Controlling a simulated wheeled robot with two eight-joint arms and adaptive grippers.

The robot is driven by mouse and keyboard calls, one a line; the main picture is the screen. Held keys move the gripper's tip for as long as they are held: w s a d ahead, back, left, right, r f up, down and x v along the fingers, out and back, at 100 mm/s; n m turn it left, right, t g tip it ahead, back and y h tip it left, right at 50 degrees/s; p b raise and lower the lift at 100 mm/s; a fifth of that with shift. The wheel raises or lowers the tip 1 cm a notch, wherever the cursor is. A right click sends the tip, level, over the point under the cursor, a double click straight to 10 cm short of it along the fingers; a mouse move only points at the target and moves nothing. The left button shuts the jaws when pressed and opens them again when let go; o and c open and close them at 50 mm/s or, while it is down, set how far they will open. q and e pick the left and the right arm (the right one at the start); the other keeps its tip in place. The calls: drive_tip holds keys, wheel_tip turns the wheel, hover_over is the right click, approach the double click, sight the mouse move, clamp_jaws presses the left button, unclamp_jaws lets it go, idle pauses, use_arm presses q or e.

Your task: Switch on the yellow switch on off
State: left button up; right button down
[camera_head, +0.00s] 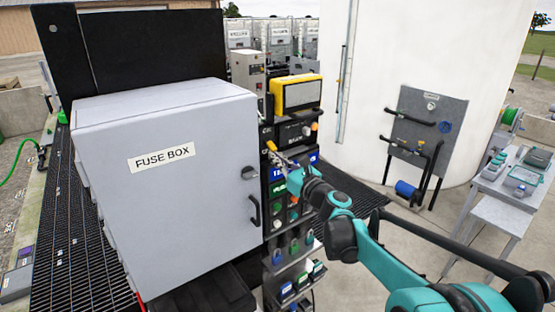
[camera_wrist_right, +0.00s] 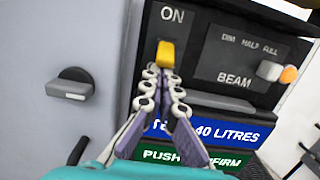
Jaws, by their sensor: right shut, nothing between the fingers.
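The yellow switch (camera_wrist_right: 166,54) is on a black panel under a white ON label (camera_wrist_right: 171,14) in the right wrist view. In the head view the yellow switch (camera_head: 271,146) shows small at the panel's left edge. My right gripper (camera_wrist_right: 165,72) is shut and empty, its tips right at the switch's lower end. Whether they touch it I cannot tell. The right gripper also shows in the head view (camera_head: 280,155), in front of the panel. The area just below the switch is hidden by the fingers. My left gripper is out of view.
A large grey fuse box (camera_head: 165,215) with a dark handle stands just left of the panel. A BEAM knob (camera_wrist_right: 270,71) is to the right of the switch. A blue label strip (camera_wrist_right: 215,132) and a green one (camera_wrist_right: 205,160) lie below. A yellow-framed unit (camera_head: 297,94) is above.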

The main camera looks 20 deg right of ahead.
sight(274, 148)
drive_tip(key=shift+r, duration=0.1)
drive_tip(key=shift+s+r+g+p, duration=0.1)
drive_tip(key=shift+s+g+p, duration=0.05)
drive_tip(key=shift+g+p, duration=0.3)
drive_tip(key=shift+r, duration=0.1)
drive_tip(key=r+g+p, duration=0.1)
drive_tip(key=p, duration=0.1)
drive_tip(key=r+g+h+p, duration=0.1)
drive_tip(key=g+p, duration=0.1)
drive_tip(key=p, duration=0.1)
drive_tip(key=shift+s+d+r+h, duration=0.1)
drive_tip(key=shift+s+d+h, duration=0.1)
drive_tip(key=shift+s+h, duration=0.15)
drive_tip(key=shift+s+r+g+h+p, duration=0.15)
drive_tip(key=shift+r+g+h+p, duration=0.15)
drive_tip(key=shift+g+p, duration=0.6)
drive_tip(key=shift+r, duration=0.25)
